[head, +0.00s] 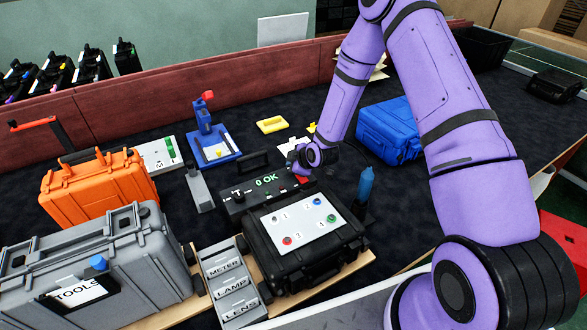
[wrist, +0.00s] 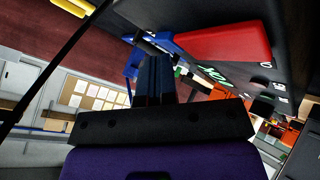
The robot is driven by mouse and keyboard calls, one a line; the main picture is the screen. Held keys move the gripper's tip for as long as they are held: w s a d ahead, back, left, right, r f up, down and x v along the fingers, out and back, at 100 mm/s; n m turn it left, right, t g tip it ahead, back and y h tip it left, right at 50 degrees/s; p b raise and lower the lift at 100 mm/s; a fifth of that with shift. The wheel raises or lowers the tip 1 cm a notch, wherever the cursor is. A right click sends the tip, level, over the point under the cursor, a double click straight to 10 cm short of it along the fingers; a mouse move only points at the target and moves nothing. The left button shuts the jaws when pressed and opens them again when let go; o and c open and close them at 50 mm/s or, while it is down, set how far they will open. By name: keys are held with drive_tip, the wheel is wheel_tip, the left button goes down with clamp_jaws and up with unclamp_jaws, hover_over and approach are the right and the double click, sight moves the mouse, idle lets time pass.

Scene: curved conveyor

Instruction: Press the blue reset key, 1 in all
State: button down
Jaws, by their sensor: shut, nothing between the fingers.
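A white panel (head: 300,222) lies on a black case and carries small round buttons. A blue button (head: 317,201) is at its upper right, a green one (head: 332,218) below, a red one (head: 287,240) at lower left and a grey one at upper left. No key readable as "reset" shows. Behind the panel is a black box with a green "0 OK" display (head: 267,180) and a red key (head: 303,179), also large in the wrist view (wrist: 222,43). My gripper (head: 302,171) is shut and empty, close by the red key; its fingers show in the wrist view (wrist: 155,68). Contact is unclear.
A dark blue upright bottle-like object (head: 366,186) stands right of the panel. A blue case (head: 390,130) lies behind, orange (head: 98,188) and grey (head: 90,270) cases at left. A labelled rack (head: 228,285) is left of the panel. The air above the panel looks clear.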

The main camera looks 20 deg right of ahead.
drive_tip(key=shift+r, duration=0.8)
drive_tip(key=shift+r, duration=0.1)
drive_tip(key=shift+r, duration=2.45)
